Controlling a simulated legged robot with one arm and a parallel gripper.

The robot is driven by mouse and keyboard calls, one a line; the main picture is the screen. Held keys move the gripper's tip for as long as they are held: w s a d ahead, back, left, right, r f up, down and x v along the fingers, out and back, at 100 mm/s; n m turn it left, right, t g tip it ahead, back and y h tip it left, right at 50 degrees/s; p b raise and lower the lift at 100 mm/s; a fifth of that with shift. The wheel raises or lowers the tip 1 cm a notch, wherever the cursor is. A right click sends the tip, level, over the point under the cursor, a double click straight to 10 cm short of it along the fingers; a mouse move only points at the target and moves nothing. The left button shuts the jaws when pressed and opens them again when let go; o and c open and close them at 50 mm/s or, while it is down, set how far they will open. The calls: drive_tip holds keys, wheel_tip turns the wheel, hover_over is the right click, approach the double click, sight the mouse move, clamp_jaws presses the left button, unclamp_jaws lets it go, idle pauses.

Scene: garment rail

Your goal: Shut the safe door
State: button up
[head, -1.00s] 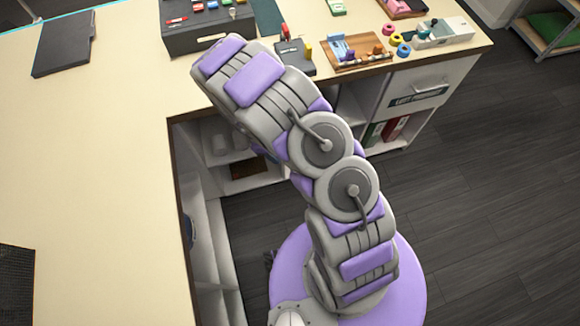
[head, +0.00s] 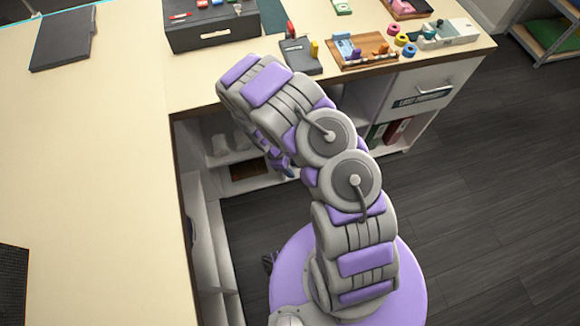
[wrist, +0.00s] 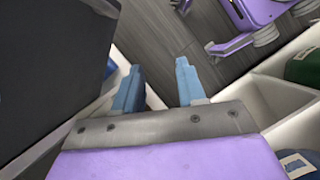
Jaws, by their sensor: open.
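No safe door can be made out for certain. In the wrist view a large dark flat panel (wrist: 45,70) fills the left side, and I cannot tell whether it is the safe door. My gripper (wrist: 158,80) shows two light blue fingers spread apart with nothing between them. The dark panel lies to the left of the fingers, apparently apart from them. In the head view my bent arm reaches down beside the counter front, and its own links largely hide the gripper.
A pale L-shaped counter (head: 95,180) carries a dark box (head: 215,30), a wooden tray (head: 362,50) and tape rolls. White shelves stand below it, with a labelled drawer (head: 428,88). In the wrist view a green item (wrist: 303,68) sits at right.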

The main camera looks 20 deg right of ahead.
drive_tip(key=shift+d, duration=0.95)
drive_tip(key=shift+c, duration=1.4)
drive_tip(key=shift+d, duration=0.35)
drive_tip(key=c, duration=0.3)
drive_tip(key=shift+a, duration=0.2)
drive_tip(key=shift+c, duration=0.8)
drive_tip(key=shift+a, duration=0.95)
clamp_jaws()
drive_tip(key=shift+d, duration=0.1)
drive_tip(key=shift+o, duration=0.2)
unclamp_jaws()
drive_tip(key=shift+d, duration=0.4)
drive_tip(key=o, duration=0.3)
drive_tip(key=shift+d, duration=0.3)
drive_tip(key=o, duration=0.3)
drive_tip(key=shift+a, duration=0.15)
drive_tip(key=shift+o, duration=0.5)
drive_tip(key=shift+a, duration=0.4)
drive_tip(key=p+v, duration=0.3)
drive_tip(key=v, duration=1.4)
drive_tip(key=shift+w+p, duration=0.15)
drive_tip(key=shift+p, duration=0.15)
